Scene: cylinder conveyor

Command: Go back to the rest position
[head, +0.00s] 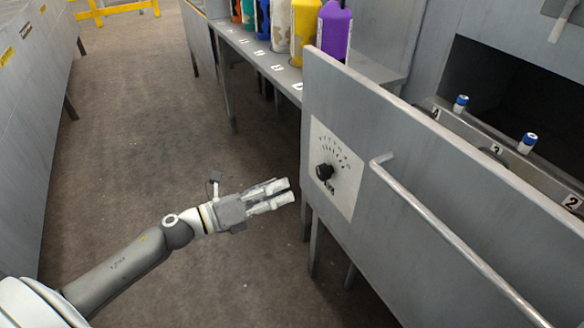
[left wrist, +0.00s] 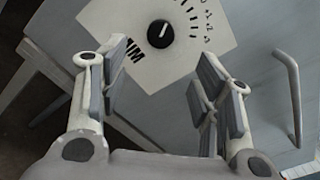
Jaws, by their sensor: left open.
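My left gripper (head: 283,193) is open and empty, stretched out over the floor just left of the grey machine panel. In the left wrist view its two fingers (left wrist: 158,85) stand apart with nothing between them. Beyond them is the white dial plate with a black knob (left wrist: 160,34). The knob also shows in the head view (head: 324,171), up and to the right of the fingertips, apart from them. My right gripper is not in view.
The grey panel (head: 400,215) with a long handle (head: 455,245) fills the right side. Behind it, two blue-and-white cylinders (head: 527,143) stand by numbered slots. Several coloured bottles (head: 334,28) stand on a shelf. Open floor (head: 140,130) lies to the left.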

